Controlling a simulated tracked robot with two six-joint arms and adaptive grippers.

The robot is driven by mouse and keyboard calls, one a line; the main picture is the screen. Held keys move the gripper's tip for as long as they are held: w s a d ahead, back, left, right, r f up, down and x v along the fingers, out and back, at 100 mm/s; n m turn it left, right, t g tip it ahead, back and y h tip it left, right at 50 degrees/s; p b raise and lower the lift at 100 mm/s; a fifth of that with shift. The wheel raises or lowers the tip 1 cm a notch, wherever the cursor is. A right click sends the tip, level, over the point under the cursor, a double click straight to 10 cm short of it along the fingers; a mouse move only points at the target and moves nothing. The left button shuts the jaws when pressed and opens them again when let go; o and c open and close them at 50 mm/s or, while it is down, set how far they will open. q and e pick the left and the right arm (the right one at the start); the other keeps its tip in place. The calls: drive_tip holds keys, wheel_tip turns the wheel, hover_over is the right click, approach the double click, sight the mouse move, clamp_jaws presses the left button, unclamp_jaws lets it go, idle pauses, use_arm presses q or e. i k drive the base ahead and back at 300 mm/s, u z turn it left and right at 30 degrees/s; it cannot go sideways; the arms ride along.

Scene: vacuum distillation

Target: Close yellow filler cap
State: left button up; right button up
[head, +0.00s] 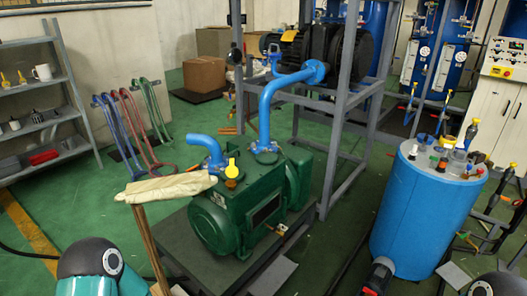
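The yellow filler cap (232,170) is on top of the green pump (245,208), near the middle of the head view. Its round yellow face appears to stand up and face me, with a small tab above it. A small orange-brown fitting (231,184) shows just below it; I cannot tell the exact hinge angle. Parts of my arms show only at the bottom left and bottom right corners.
A pale cloth (165,188) on a wooden post (148,245) stands left of the cap. Blue pipes (264,115) rise behind it. A grey frame (335,130) and a blue tank (420,215) with bottles on top are to the right. A shelf (40,105) is far left.

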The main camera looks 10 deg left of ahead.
sight(232, 172)
drive_tip(key=z, duration=0.25)
drive_tip(key=i, duration=1)
drive_tip(key=u, duration=0.4)
drive_tip(key=i, duration=0.75)
drive_tip(key=u, duration=0.55)
drive_tip(key=k, duration=0.9)
drive_tip(key=u, duration=0.2)
drive_tip(key=i, duration=0.9)
drive_tip(key=z, duration=0.1)
